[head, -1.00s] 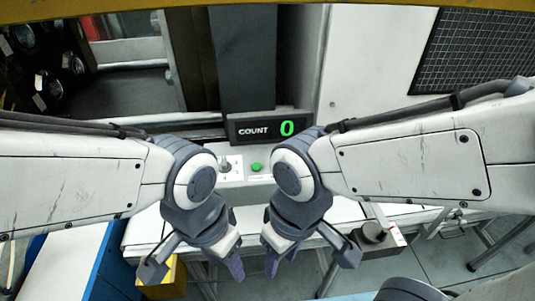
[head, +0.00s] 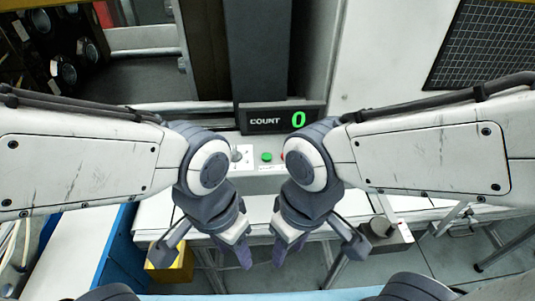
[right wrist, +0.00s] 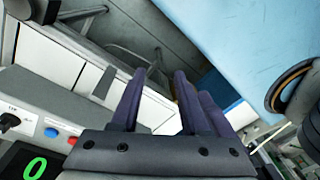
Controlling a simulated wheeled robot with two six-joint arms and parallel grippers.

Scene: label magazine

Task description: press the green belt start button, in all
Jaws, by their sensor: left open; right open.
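The green button (head: 267,157) sits on a pale control panel (head: 256,181) below the count display (head: 284,118), which reads 0. In the head view it shows in the gap between my two wrists, with nothing touching it. My left gripper (head: 243,258) and right gripper (head: 279,256) hang below and nearer than the panel, fingers pointing down, both open and empty. In the right wrist view my right gripper (right wrist: 158,100) shows a gap between its fingers. The green button is not visible there.
A red button (right wrist: 72,140) and a blue button (right wrist: 50,132) are on the panel in the right wrist view. A switch (head: 236,155) is left of the green button. A yellow box (head: 170,265) stands low at left. A blue surface (right wrist: 245,45) lies beyond my right fingers.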

